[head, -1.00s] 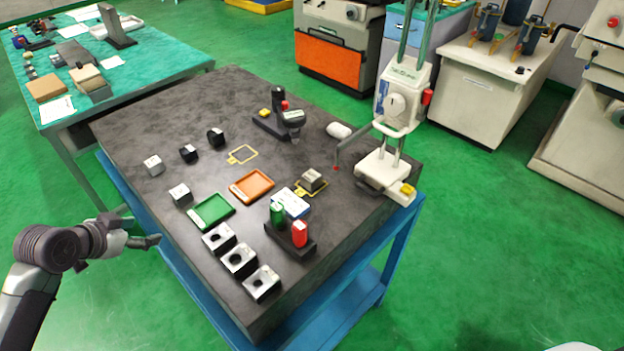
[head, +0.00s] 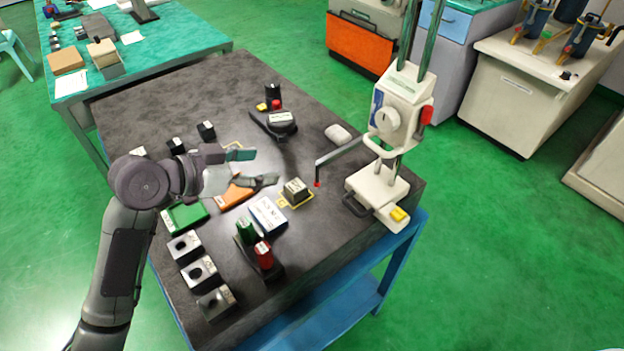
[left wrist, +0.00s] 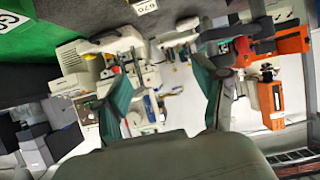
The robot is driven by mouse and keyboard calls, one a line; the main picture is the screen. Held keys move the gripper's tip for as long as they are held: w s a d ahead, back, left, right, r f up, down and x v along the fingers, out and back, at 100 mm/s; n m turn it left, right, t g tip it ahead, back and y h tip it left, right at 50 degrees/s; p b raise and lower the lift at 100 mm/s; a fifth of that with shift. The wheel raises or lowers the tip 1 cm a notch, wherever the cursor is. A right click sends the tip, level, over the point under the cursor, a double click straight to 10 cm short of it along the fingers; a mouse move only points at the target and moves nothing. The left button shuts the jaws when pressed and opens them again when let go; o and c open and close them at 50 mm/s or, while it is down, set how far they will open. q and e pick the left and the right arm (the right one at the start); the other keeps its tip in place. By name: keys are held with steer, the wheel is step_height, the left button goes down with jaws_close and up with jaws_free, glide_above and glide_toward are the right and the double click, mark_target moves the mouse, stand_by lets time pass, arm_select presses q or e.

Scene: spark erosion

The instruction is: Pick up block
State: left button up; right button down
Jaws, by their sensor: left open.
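A small grey block (head: 295,189) with a pale label sits on a yellow-outlined square on the dark table. Several metal blocks with round holes stand in a row at the near left; one is the front block (head: 215,302). Small dark blocks (head: 206,130) stand at the far left. My left gripper (head: 253,167) is open and empty above the table, left of the grey block and over the orange tray (head: 236,196), which it partly hides. Its two teal-tipped fingers stand apart in the left wrist view (left wrist: 163,100). My right gripper does not show.
A green tray (head: 186,215) lies partly behind my arm. A white-blue box (head: 267,215) and a holder with green and red cylinders (head: 263,255) stand near the grey block. A tall white gauge stand (head: 393,125) rises at the right.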

arm_select(q)
glide_toward(292, 187)
steer(key=shift+w+d+r+p, duration=0.15)
steer(key=shift+w+d+p, duration=0.3)
steer(key=shift+d, duration=0.25)
steer(key=shift+w+d+f, duration=0.3)
steer(key=shift+d+f, duration=0.2)
steer(key=shift+f, duration=0.25)
steer(key=shift+w+d+f+p, duration=0.3)
steer(key=shift+d, duration=0.15)
steer(key=p+x, duration=0.1)
steer(key=x, duration=0.3)
steer(key=shift+w+d+f, duration=0.1)
steer(key=shift+w+d, duration=0.05)
steer(key=shift+d, duration=0.15)
steer(key=shift+w+d+f, duration=0.15)
steer(key=shift+d+f, duration=0.1)
steer(key=shift+d, duration=0.05)
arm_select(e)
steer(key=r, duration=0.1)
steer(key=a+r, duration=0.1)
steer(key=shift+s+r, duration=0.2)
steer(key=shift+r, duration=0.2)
arm_select(q)
steer(key=shift+a, duration=0.1)
steer(key=shift+c, duration=0.2)
